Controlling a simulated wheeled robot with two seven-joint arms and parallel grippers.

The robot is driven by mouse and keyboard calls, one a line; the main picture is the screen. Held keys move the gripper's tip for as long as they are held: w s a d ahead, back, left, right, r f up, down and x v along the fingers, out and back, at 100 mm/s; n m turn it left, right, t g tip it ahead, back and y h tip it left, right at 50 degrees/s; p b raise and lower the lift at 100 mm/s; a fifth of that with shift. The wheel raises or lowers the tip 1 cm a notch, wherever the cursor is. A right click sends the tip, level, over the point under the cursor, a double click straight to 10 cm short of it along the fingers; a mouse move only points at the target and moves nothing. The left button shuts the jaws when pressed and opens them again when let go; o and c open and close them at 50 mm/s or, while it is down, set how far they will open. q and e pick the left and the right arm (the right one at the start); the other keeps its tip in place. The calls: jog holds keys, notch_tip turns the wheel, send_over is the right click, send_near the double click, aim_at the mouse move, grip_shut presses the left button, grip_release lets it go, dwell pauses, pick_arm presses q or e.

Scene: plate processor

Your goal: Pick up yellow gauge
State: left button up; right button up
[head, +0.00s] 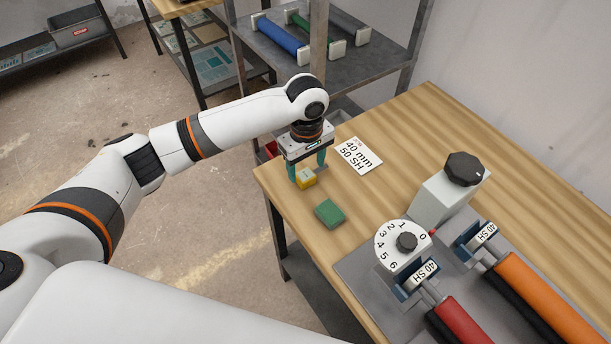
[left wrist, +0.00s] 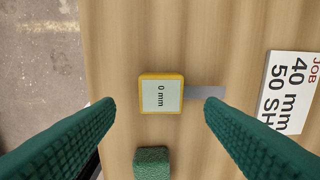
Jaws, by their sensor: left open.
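The yellow gauge (head: 307,179) is a small yellow block on the wooden table near its left corner. In the left wrist view the gauge (left wrist: 162,93) shows a pale top face marked "0 mm", with a grey strip (left wrist: 205,92) sticking out on its right. My left gripper (head: 308,172) points down just above the gauge. Its two green fingers are open, and in the left wrist view they stand to the left and right of the gauge, apart from it. My right gripper is not in view.
A green block (head: 329,213) lies on the table near the gauge. A white card (head: 358,155) reading "40 mm 50 SH" lies behind it. The machine with a numbered dial (head: 402,245), black knob (head: 464,169), red roller (head: 461,322) and orange roller (head: 541,295) fills the right side.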

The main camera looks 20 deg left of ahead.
aim_at(305, 174)
pick_arm(q)
jog(key=f, duration=0.4)
jog(key=shift+w+a+f, duration=0.1)
jog(key=shift+w+a, duration=0.1)
jog(key=c, duration=1.1)
